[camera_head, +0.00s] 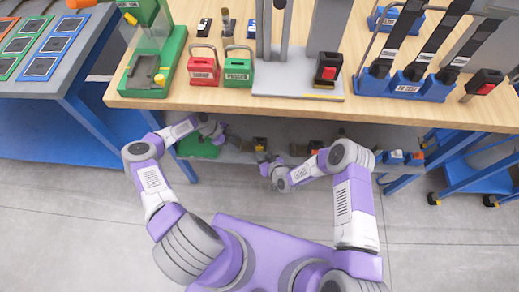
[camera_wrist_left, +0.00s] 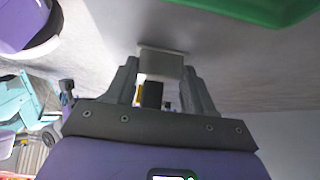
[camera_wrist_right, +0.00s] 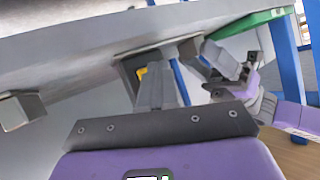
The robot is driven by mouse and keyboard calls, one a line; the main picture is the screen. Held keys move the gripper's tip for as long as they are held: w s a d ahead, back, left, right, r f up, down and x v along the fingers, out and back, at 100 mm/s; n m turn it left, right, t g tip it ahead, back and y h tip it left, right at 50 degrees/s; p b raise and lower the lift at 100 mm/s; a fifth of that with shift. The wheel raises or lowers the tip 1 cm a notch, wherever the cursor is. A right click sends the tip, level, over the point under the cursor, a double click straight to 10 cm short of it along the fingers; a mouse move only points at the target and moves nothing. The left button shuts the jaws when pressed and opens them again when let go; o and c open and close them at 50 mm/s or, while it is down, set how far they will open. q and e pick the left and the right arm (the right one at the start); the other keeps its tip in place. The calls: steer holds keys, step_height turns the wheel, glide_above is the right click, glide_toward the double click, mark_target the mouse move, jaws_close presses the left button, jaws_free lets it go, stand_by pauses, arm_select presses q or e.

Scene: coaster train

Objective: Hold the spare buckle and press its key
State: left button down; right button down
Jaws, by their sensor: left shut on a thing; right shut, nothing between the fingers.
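My left gripper (camera_wrist_left: 162,75) is closed on a grey block-like thing (camera_wrist_left: 163,66), which I take to be the spare buckle. It spans the gap between the two fingertips, seen from behind. Its key cannot be made out. In the head view the left gripper (camera_head: 214,130) is just below the bench's front edge, and the held thing is too small to tell there. My right gripper (camera_wrist_right: 162,88) is shut and empty. In the head view the right gripper (camera_head: 268,166) is lower and to the right of the left one, pointing toward the lower shelf.
The workbench (camera_head: 420,108) overhangs a lower shelf with small dark items (camera_head: 260,145). On top stand a red padlock (camera_head: 204,70), a green padlock (camera_head: 237,72) and a black buckle with a red key (camera_head: 328,68). A blue bench (camera_head: 60,118) is at the left.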

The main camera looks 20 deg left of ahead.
steer(key=shift+w+a, duration=0.1)
steer(key=shift+w, duration=0.3)
stand_by(0.4)
steer(key=shift+s+d, duration=0.25)
steer(key=shift+s, duration=0.65)
steer(key=shift+s+d, duration=0.2)
steer(key=shift+s, duration=0.6)
steer(key=shift+s+d, duration=0.2)
steer(key=shift+s, duration=0.65)
steer(key=shift+s+d, duration=0.2)
steer(key=shift+s, duration=0.6)
arm_select(q)
steer(key=shift+c, duration=1.6)
jaws_free()
